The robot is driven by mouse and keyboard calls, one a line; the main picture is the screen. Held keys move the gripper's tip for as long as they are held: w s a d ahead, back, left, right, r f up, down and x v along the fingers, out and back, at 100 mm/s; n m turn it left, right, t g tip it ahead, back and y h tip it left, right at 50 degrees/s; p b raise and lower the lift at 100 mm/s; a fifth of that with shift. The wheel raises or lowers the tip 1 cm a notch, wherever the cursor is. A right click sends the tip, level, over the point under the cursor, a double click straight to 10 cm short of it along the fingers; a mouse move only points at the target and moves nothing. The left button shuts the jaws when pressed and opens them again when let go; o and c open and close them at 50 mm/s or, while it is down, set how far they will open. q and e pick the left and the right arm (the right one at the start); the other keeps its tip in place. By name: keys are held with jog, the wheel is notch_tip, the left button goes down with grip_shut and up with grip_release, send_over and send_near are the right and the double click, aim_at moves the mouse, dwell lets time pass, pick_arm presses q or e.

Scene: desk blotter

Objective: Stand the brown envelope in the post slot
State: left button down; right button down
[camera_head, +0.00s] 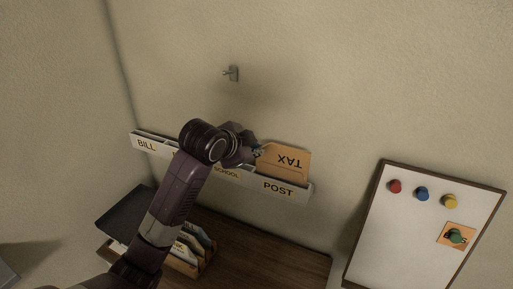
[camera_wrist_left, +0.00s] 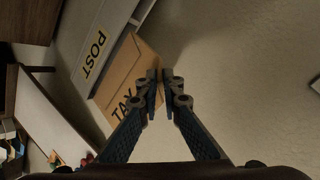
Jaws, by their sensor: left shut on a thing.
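The brown envelope (camera_head: 285,160), marked TAX with the word upside down, stands at the POST end of the white wall rack (camera_head: 302,190). Its lower edge is hidden behind the rack's front wall, above the POST label. My left gripper (camera_head: 258,151) is shut on the envelope's left edge. In the left wrist view, the fingertips (camera_wrist_left: 160,84) meet at the edge of the envelope (camera_wrist_left: 132,77), beside the rack's POST front (camera_wrist_left: 95,55). How deep the envelope sits is hidden. My right gripper is not in view.
The rack's other labels read BILL and SCHOOL; my arm covers part of it. A wooden desk (camera_head: 270,250) lies below with a file box (camera_head: 205,255) and a dark tray (camera_head: 130,215). A whiteboard (camera_head: 415,225) with magnets hangs right. A hook (camera_head: 231,73) is above.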

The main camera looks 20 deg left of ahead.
aim_at(261, 166)
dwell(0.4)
pick_arm(q)
jog(key=shift+p, duration=0.45)
jog(key=shift+f, duration=0.1)
dwell(0.5)
jog(key=shift+f+b, duration=1.3)
jog(key=shift+f, duration=1.9)
jog(key=c, duration=2)
grip_release()
jog(key=shift+c, duration=0.2)
jog(key=shift+r, duration=0.1)
jog(key=v, duration=1.1)
jog(key=shift+s+r, duration=0.2)
jog(key=shift+s, duration=0.2)
